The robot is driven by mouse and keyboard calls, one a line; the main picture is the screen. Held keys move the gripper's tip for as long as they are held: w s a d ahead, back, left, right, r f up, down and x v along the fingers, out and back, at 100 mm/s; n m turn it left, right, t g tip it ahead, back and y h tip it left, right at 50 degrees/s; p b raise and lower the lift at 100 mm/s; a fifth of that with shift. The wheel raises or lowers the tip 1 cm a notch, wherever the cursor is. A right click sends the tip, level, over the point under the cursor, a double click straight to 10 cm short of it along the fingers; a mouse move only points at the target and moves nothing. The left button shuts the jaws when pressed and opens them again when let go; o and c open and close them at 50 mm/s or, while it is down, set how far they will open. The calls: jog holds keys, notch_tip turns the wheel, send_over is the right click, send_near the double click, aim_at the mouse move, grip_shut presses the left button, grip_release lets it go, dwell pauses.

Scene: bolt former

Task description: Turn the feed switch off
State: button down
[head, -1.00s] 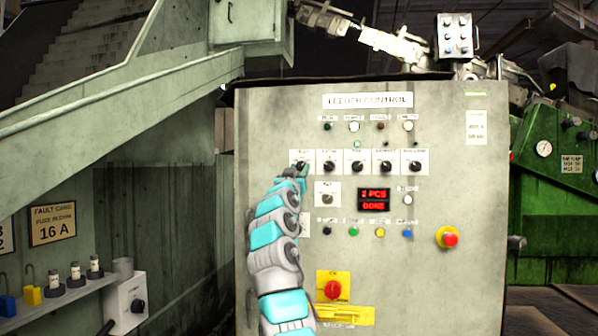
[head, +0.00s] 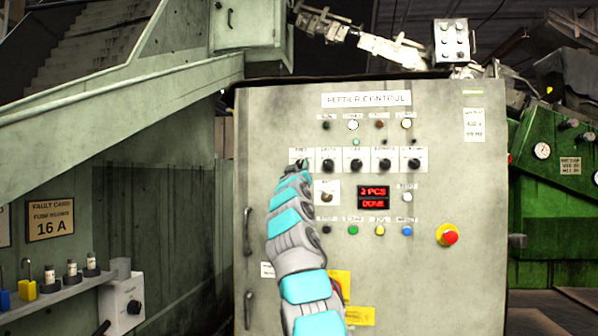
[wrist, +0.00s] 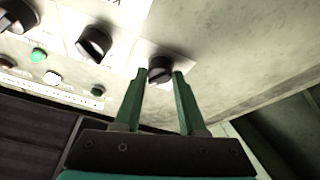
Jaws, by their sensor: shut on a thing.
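The feed switch (wrist: 160,66) is a black rotary knob on a white plate. It appears to be the leftmost of a row of similar knobs on the grey feeder control cabinet (head: 470,200); its small label is hard to read. In the wrist view, my gripper (wrist: 159,74) has its two green fingers on either side of this knob, shut on it. In the head view, my gripper (head: 298,166) reaches up to the row's left end and partly hides the knob. The knob's exact pointer position is unclear.
Other black knobs (head: 357,165) sit close to the right. Below are a red display (head: 373,197) reading "2 PCS DONE", several coloured buttons, and a red emergency stop (head: 450,237) on yellow. A shelf (head: 60,287) with padlocks and fuses stands at left.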

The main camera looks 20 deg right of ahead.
jog(key=shift+n+y, duration=0.4)
jog(key=shift+n, duration=0.6)
jog(key=shift+s+d+r+n+y+p, duration=0.15)
jog(key=shift+n+y+p, duration=0.4)
jog(key=shift+n, duration=0.55)
jog(key=shift+n+t, duration=0.3)
jog(key=shift+r+n+y+p, duration=0.1)
jog(key=shift+n+y+p, duration=0.55)
jog(key=shift+p, duration=0.25)
jog(key=shift+n, duration=0.25)
jog(key=shift+n+p, duration=0.3)
jog(key=shift+c, duration=2.4)
grip_release()
